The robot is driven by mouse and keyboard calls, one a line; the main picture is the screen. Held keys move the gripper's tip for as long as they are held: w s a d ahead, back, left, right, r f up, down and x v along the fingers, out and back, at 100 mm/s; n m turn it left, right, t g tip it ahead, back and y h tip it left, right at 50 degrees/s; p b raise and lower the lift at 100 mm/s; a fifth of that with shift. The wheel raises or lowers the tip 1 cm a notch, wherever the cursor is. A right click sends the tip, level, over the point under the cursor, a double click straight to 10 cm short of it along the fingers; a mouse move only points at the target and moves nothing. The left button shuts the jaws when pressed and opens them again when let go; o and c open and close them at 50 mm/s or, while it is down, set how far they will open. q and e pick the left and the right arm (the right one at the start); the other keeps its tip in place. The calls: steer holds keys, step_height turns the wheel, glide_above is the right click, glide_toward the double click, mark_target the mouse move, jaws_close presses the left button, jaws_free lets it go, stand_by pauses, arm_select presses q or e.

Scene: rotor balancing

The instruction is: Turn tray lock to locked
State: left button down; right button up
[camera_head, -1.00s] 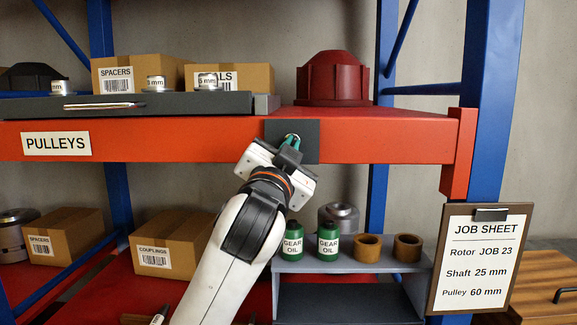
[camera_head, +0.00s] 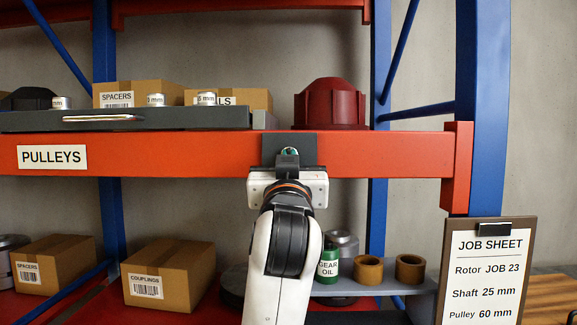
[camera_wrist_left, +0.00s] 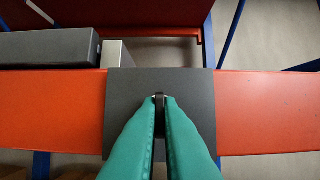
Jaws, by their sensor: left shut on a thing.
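The tray lock's dark grey plate (camera_head: 305,140) is fixed to the front of the orange shelf beam; it fills the middle of the left wrist view (camera_wrist_left: 122,110). My left gripper (camera_head: 289,153) is in front of this plate. Its teal fingers (camera_wrist_left: 161,100) are shut on the small dark lock knob (camera_wrist_left: 160,97), which is mostly hidden between them. The gripper body looks level, not tilted. The dark grey tray (camera_head: 190,121) with its silver handle lies on the shelf to the left of the lock. My right gripper is not in view.
A dark red rotor-like part (camera_head: 330,104) stands on the shelf behind the lock. Boxes and labelled pulleys stand at the upper left. Below are a gear oil bottle (camera_head: 328,265), brown rings and a coupling box (camera_head: 168,275). A job sheet (camera_head: 488,275) stands at the right.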

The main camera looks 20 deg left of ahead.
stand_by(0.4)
arm_select(q)
steer(key=c, duration=1.6)
jaws_free()
steer(key=b+v, duration=0.4)
steer(key=v, duration=0.8)
